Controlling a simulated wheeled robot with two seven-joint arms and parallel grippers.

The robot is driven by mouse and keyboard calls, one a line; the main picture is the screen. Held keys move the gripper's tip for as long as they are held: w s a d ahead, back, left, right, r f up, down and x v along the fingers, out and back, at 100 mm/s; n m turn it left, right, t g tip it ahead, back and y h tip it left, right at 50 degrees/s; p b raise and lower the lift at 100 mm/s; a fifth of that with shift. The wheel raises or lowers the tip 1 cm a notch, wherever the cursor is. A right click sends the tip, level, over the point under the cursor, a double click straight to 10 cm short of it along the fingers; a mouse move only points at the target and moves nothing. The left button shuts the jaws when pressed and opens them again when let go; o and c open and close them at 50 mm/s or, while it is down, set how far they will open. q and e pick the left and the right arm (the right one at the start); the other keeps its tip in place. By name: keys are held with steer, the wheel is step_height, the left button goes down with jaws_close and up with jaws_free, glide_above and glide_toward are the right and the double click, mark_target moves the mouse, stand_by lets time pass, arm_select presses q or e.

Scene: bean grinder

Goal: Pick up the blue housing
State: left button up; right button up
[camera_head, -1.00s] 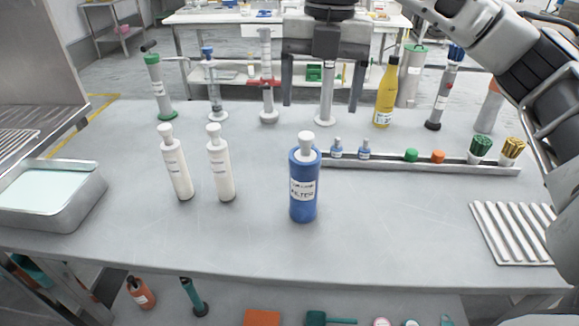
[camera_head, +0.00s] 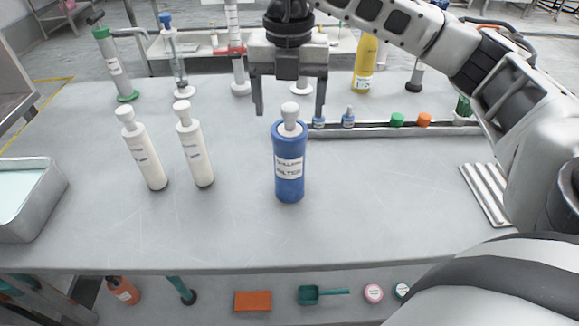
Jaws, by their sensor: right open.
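The blue housing (camera_head: 288,183) is a blue cylinder with a white label and a white knobbed top (camera_head: 290,115). It stands upright near the middle of the table. My right gripper (camera_head: 289,112) points down above it, with its two fingers apart on either side of the white top in the picture. The fingers are open and hold nothing. Whether they are directly over the housing or behind it is hard to tell. My left gripper is not in the view.
Two white bottles (camera_head: 142,150) (camera_head: 194,148) stand left of the housing. A narrow rack (camera_head: 385,131) with small caps and bottles lies behind to the right. A metal tray (camera_head: 40,212) is at left and a ribbed mat (camera_head: 482,193) at right. The front table surface is clear.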

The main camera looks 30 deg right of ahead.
mark_target(289, 128)
steer(key=f, duration=0.3)
steer(key=shift+s+a+f+p, duration=0.15)
steer(key=shift+s+f+p, duration=0.15)
steer(key=shift+s+f, duration=0.1)
steer(key=shift+f, duration=0.45)
steer(key=c, duration=1.5)
steer(key=shift+r, duration=0.15)
steer(key=shift+c, duration=0.2)
